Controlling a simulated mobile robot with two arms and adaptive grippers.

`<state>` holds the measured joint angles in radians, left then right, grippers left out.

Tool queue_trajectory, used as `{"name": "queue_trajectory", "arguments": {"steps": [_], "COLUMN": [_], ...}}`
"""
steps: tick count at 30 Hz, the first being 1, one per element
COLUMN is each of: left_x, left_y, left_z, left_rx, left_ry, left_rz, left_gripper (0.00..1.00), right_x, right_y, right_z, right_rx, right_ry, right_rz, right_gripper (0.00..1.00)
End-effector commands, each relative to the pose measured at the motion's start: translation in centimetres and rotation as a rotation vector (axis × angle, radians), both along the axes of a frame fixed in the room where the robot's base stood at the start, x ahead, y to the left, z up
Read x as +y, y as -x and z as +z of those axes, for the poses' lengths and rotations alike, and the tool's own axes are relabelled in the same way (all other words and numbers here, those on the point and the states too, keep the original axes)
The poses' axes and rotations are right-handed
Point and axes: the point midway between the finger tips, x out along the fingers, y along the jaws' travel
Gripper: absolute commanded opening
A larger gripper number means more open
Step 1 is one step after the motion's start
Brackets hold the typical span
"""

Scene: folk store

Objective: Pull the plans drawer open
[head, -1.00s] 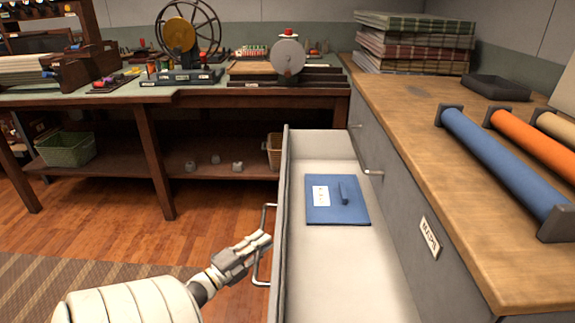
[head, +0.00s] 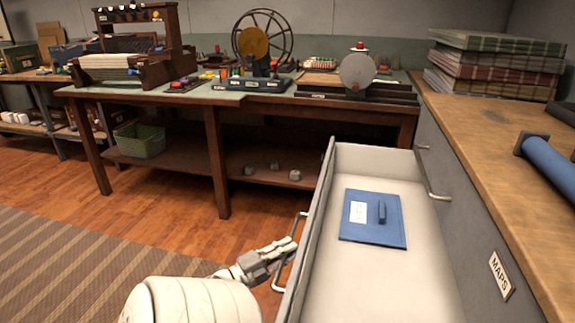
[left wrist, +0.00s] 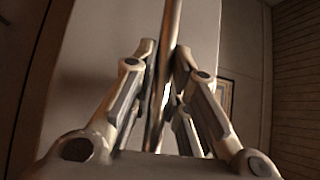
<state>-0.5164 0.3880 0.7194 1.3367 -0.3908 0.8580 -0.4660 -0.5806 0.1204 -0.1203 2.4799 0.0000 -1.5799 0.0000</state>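The plans drawer (head: 400,282) is a grey, shallow drawer standing out from the cabinet at the right in the head view. A blue folder-like item (head: 392,229) with a white label lies inside it. Its bar handle (head: 300,228) is on the front panel, facing left. My left gripper (head: 284,252) is at this handle. In the left wrist view, the handle bar (left wrist: 170,40) runs between the fingers of my left gripper (left wrist: 165,75), which are closed in on it. My right gripper is not in view.
A cabinet with a wooden top (head: 470,140) carries stacked cloth-covered volumes (head: 495,65) and a blue roll (head: 552,165). Its front has a MAPS label (head: 500,275). A workbench (head: 215,160) with machines stands behind. The floor (head: 60,185) at the left is clear.

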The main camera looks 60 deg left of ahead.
Motion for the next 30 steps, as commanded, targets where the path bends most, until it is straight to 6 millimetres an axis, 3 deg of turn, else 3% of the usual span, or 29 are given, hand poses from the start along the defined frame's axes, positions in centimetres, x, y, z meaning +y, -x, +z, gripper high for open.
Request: {"name": "queue_trajectory", "arguments": {"steps": [4,16,30], "left_x": [0.0,0.0,-0.8], "left_y": [0.0,0.8,9.8], "left_z": [-0.1,-0.2,-1.5], "left_rx": [0.001,0.001,0.003], "left_ry": [0.0,0.0,0.002], "left_rz": [0.001,0.002,0.003], "left_gripper": [0.35,0.35,0.35], "right_x": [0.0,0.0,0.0], "right_y": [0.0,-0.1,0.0], "right_z": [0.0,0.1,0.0], "right_rx": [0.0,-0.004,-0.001], "right_ry": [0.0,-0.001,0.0], "right_rz": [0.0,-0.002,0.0], "right_gripper": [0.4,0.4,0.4]}}
